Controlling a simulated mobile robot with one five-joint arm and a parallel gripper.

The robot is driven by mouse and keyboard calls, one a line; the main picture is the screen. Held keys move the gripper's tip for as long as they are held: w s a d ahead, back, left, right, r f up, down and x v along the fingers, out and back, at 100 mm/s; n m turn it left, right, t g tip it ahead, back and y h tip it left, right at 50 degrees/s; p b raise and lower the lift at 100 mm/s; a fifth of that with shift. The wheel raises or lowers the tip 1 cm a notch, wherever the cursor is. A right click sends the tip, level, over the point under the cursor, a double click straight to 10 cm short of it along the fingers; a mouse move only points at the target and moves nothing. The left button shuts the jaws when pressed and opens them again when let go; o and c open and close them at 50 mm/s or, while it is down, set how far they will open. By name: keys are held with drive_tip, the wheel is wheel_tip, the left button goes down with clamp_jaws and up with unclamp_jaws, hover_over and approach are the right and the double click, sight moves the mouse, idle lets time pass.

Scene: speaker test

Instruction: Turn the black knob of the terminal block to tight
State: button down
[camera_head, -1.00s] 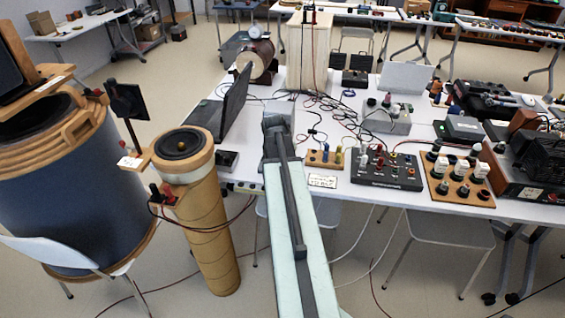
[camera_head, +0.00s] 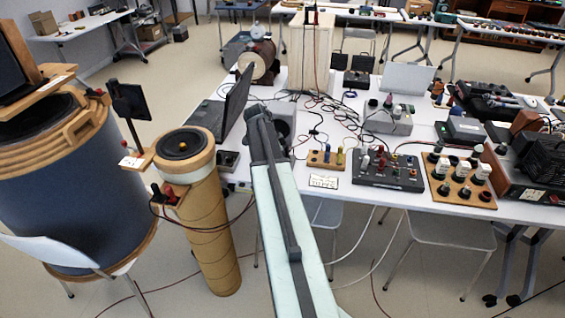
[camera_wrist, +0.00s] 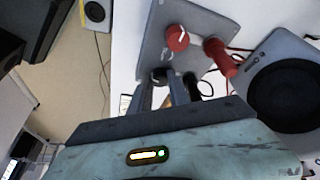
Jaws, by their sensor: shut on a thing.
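The terminal block (camera_wrist: 208,24) shows in the wrist view as a grey plate with two red knobs (camera_wrist: 177,38) and black parts. Its black knob (camera_wrist: 159,74) sits at the plate's near edge, between the tips of my gripper (camera_wrist: 160,85). The fingers are shut on this knob, one on each side, and partly hide it. A white mark shows on the upper red knob. In the head view my arm reaches over the near table edge beside the open laptop, and the fingertips, block and knob cannot be made out there.
A small grey speaker (camera_wrist: 285,90) stands right of the block in the wrist view. The open laptop (camera_head: 234,103) is left of my arm in the head view. Cables (camera_head: 318,104) run across the table. A cardboard tube speaker (camera_head: 208,230) stands at the table's left.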

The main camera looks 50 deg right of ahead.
drive_tip(key=m, duration=0.2)
drive_tip(key=m+g, duration=0.1)
drive_tip(key=shift+d+m+y, duration=0.2)
drive_tip(key=shift+m+y, duration=0.2)
drive_tip(key=m+g+y, duration=0.1)
drive_tip(key=m, duration=0.2)
drive_tip(key=shift+d+m, duration=0.1)
drive_tip(key=shift+m, duration=0.2)
drive_tip(key=m+y, duration=0.1)
drive_tip(key=m, duration=0.2)
drive_tip(key=shift+m+g+y, duration=0.3)
drive_tip(key=shift+d+m+y, duration=0.1)
drive_tip(key=shift+m+y, duration=0.7)
drive_tip(key=shift+m, duration=1.2)
drive_tip(key=c, duration=1.5)
unclamp_jaws()
